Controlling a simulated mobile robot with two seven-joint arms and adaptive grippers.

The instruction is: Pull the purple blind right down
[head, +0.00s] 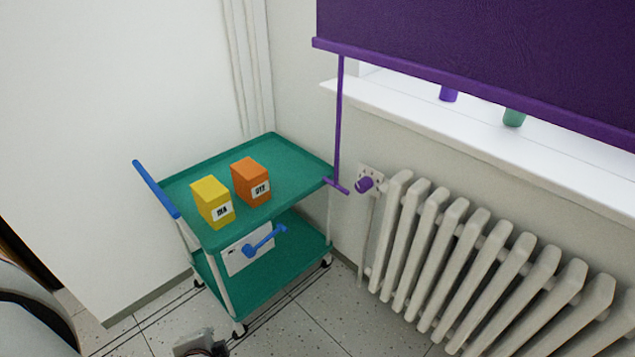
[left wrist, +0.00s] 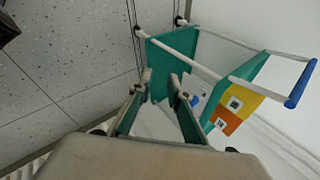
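The purple blind (head: 480,50) hangs over the window at the upper right of the head view, its lower bar above the sill. A thin purple pull rod (head: 340,115) hangs from the bar's left end and ends in a small crosspiece handle (head: 337,186) beside the trolley's right corner. My left gripper (left wrist: 159,80) is in the left wrist view, fingers apart with nothing between them, and the trolley behind. It is not touching the pull rod. My right gripper is not in view.
A green trolley (head: 290,155) stands in the corner with a yellow box (head: 213,203) and an orange box (head: 250,181) on top. A white radiator (head: 470,255) stands below the sill (head: 420,105). A purple knob (head: 364,184) is on the wall plate. Some floor in front is clear.

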